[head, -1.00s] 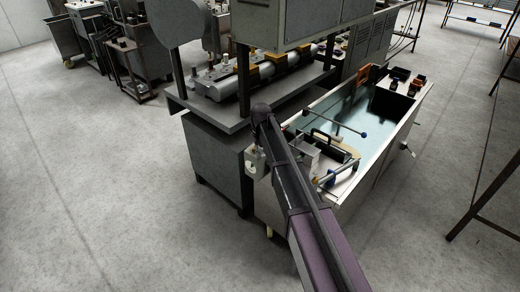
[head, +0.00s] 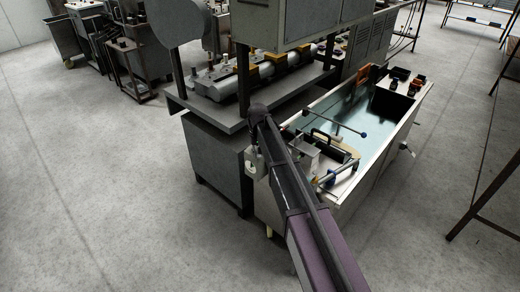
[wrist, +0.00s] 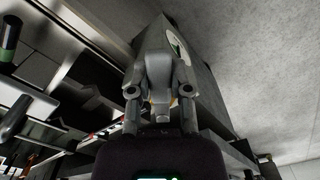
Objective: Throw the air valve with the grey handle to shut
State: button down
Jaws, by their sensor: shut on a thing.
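In the wrist view my gripper (wrist: 159,60) reaches up the middle of the picture with its fingers brought together. They are shut on a grey piece that looks like the valve's grey handle. Its outline blends with the grey fingers, so its exact shape and angle cannot be told. A small yellowish part shows between the finger linkages, too small to identify. In the head view my arm runs up from the bottom and its wrist hangs beside the grey cabinet (head: 215,165). The fingertips and the valve cannot be made out there.
A long water trough (head: 375,160) stands right of my arm, with bars and a black handle (head: 328,139) at its near end. The extrusion machine's upper housing (head: 290,22) overhangs the cabinet. Open floor (head: 90,200) lies to the left.

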jog(key=shift+s+a+m, duration=0.1)
jog(key=shift+a+m, duration=0.4)
jog(key=shift+m, duration=0.4)
jog(key=shift+a+m, duration=0.5)
jog(key=shift+m, duration=0.5)
jog(key=shift+a+m, duration=0.5)
jog(key=shift+m, duration=0.5)
jog(key=shift+w+a+m, duration=0.3)
jog(key=shift+a+m, duration=0.15)
jog(key=shift+m, duration=0.55)
